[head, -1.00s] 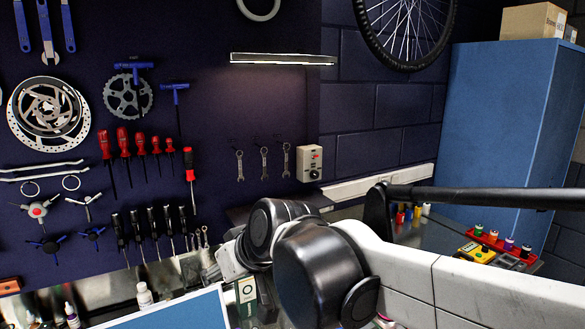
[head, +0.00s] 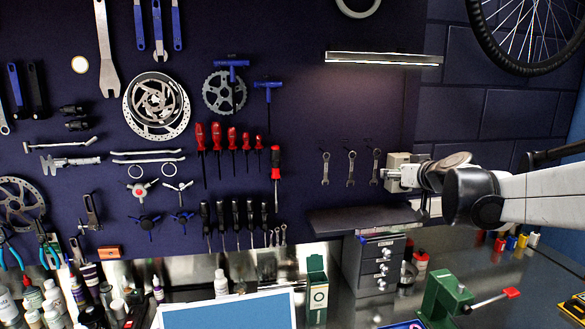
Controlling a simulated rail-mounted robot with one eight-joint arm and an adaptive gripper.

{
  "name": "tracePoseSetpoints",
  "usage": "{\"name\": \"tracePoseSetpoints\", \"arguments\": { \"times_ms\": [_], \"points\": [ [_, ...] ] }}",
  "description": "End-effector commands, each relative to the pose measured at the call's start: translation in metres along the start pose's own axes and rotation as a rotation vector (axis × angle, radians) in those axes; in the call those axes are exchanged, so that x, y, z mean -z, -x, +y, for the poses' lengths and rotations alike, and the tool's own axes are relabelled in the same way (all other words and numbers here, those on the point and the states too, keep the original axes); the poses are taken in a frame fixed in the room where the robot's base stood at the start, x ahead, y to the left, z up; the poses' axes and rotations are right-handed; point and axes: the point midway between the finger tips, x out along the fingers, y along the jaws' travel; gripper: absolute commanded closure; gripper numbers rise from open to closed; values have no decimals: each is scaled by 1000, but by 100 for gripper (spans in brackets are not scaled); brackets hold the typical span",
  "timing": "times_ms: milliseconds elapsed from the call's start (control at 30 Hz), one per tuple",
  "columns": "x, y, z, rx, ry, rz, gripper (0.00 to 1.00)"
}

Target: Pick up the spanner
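Three small silver spanners hang in a row on the dark wall panel: a left one (head: 326,168), a middle one (head: 351,168) and a right one (head: 375,167). I cannot tell which one the task means. My arm reaches in from the right, and my gripper (head: 398,177) is just right of the right spanner in the picture, overlapping the pale switch box (head: 394,158). It is seen nearly side-on and small. I cannot tell whether its fingers are apart. No spanner shows in it; all three still hang on the panel.
A small dark shelf (head: 365,218) juts out below the spanners, above a grey drawer unit (head: 382,262). A lit lamp bar (head: 382,59) is above them. Red-handled screwdrivers (head: 231,138) hang to the left. A green vise (head: 440,300) stands on the bench at right.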

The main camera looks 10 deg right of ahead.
Motion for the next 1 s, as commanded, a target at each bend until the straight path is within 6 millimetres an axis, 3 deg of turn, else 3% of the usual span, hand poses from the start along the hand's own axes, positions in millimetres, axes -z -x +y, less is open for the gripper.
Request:
{"name": "tracePoseSetpoints", "arguments": {
  "times_ms": [400,767,1000],
  "points": [
    [1,-57,-1,2,2,-1,67],
    [0,-77,0,1,1,-1,67],
    [2,-103,2,2,1,-2,67]
  ]
}}
